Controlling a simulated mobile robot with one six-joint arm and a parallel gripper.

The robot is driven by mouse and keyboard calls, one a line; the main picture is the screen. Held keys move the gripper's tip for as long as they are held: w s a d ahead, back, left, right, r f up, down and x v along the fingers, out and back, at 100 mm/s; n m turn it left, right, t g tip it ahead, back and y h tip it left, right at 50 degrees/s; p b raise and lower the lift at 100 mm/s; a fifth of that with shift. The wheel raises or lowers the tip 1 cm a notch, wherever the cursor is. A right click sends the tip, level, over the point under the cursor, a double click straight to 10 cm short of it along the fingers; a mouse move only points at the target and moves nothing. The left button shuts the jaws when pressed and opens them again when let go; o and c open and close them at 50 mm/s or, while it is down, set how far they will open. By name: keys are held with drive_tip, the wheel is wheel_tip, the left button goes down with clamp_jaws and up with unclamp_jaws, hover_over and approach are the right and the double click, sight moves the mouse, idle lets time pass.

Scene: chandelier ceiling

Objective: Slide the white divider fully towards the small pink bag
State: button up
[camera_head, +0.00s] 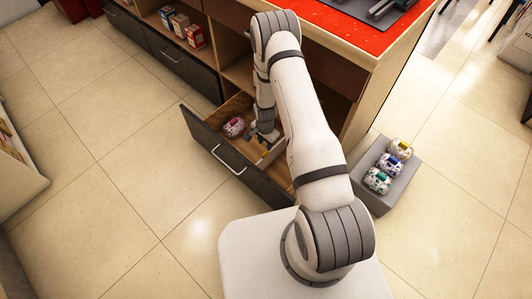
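The small pink bag (234,127), white with pink patches, lies in the left part of an open drawer (222,146). A thin pale strip that looks like the white divider (271,153) stands across the drawer to the right of the bag, with a gap between them. My gripper (261,143) is down in the drawer, between the bag and the divider and close to the divider. The fingertips are small and partly hidden by my arm. I cannot tell whether they touch the divider or are open. My arm also hides the drawer's right part.
A grey box (384,190) on the floor at the right holds three patterned bags (389,167). A red-topped counter (345,35) stands above the drawer. Shelves with small boxes (187,30) are at the upper left. The tiled floor at the left is clear.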

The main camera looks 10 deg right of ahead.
sight(266, 152)
wheel_tip(266, 152, down, 8)
drive_tip(key=shift+r+b, duration=0.25)
drive_tip(key=shift+b, duration=0.65)
clamp_jaws()
drive_tip(key=shift+d, duration=0.1)
